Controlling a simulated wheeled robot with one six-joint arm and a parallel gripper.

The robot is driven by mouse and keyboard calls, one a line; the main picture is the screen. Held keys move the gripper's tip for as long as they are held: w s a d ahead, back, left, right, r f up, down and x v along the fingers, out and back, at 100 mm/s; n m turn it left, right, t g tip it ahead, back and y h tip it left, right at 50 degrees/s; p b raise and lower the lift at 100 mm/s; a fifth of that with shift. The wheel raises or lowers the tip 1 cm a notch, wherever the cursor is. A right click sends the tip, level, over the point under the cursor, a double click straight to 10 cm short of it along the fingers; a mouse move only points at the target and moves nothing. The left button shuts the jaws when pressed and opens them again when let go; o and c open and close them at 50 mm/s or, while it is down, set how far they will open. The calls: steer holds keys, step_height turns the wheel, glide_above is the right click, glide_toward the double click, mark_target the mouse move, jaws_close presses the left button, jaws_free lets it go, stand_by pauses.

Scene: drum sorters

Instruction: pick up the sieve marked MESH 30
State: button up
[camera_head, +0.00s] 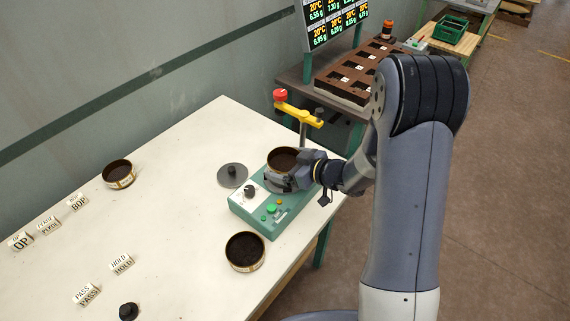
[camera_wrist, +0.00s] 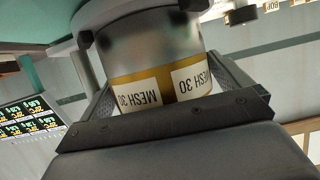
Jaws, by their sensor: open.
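The sieve marked MESH 30 (camera_wrist: 158,91) fills the middle of the wrist view, with its brass band and white labels upside down in the picture. My gripper (camera_head: 285,181) is at the sieve's near side. In the wrist view my gripper's fingers (camera_wrist: 168,95) stand on either side of the sieve, open. Whether they touch its wall I cannot tell.
Two other dark-filled sieves stand on the white table, one near the machine (camera_head: 245,251) and one at the far left (camera_head: 119,174). A grey lid (camera_head: 232,175) lies left of the machine. The yellow clamp arm (camera_head: 298,114) with a red knob overhangs. Label blocks (camera_head: 121,263) stand at left.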

steer(key=shift+w+a+f, duration=0.2)
steer(key=shift+w+a, duration=0.05)
steer(key=shift+a, duration=0.15)
